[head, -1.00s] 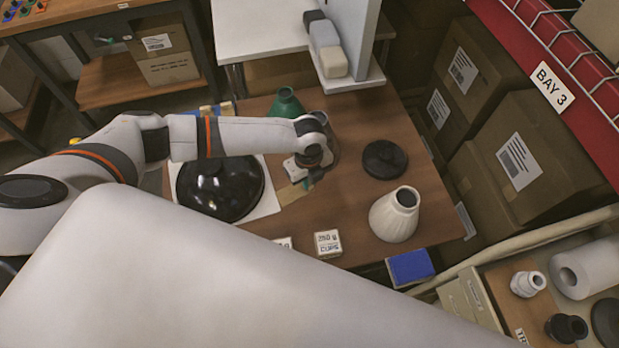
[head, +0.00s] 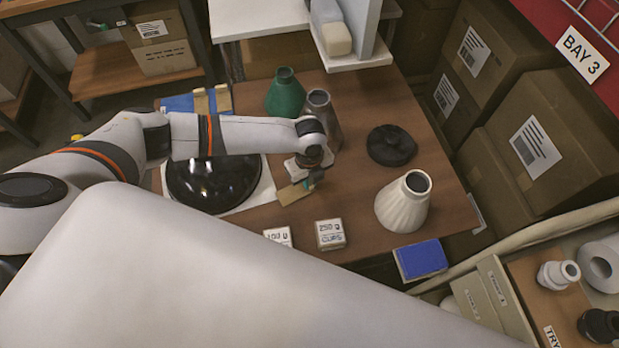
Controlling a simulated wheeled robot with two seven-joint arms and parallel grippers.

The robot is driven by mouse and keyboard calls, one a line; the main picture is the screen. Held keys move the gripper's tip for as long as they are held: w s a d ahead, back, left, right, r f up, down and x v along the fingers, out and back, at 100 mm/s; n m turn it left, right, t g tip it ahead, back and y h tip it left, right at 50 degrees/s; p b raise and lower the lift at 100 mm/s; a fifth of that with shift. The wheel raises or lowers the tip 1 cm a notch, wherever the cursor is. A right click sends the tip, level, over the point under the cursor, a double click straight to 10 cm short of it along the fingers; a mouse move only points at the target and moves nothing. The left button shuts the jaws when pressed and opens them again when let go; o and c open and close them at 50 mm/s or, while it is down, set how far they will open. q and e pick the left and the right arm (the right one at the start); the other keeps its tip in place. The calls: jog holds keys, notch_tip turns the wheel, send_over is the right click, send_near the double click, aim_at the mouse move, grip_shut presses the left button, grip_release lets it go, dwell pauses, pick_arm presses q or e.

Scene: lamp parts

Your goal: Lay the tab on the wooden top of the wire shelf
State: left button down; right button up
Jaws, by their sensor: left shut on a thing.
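My left gripper (head: 313,176) is over the wooden table, near the right edge of the glossy black dome's white sheet. It appears shut on a small flat tan piece, likely the tab (head: 291,194), which sticks out down and left from the jaws. The fingertips are small and partly hidden by the wrist, and I cannot tell how far the piece is above the table. A wire rack edge (head: 606,12) shows at the top right by the red BAY 3 beam. I cannot see a wooden top on it. My right gripper is out of view.
On the table stand a green vase (head: 286,94), a grey metal vase (head: 322,115), a black round part (head: 391,145), a white ribbed shade (head: 404,202), a black dome (head: 213,182) and small labelled blocks (head: 330,234). Cartons (head: 548,143) fill the right.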

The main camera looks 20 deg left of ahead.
pick_arm(q)
jog(key=c, duration=1.3)
grip_release()
jog(key=shift+c, duration=0.2)
notch_tip(320, 180, up, 12)
jog(key=shift+b, duration=0.35)
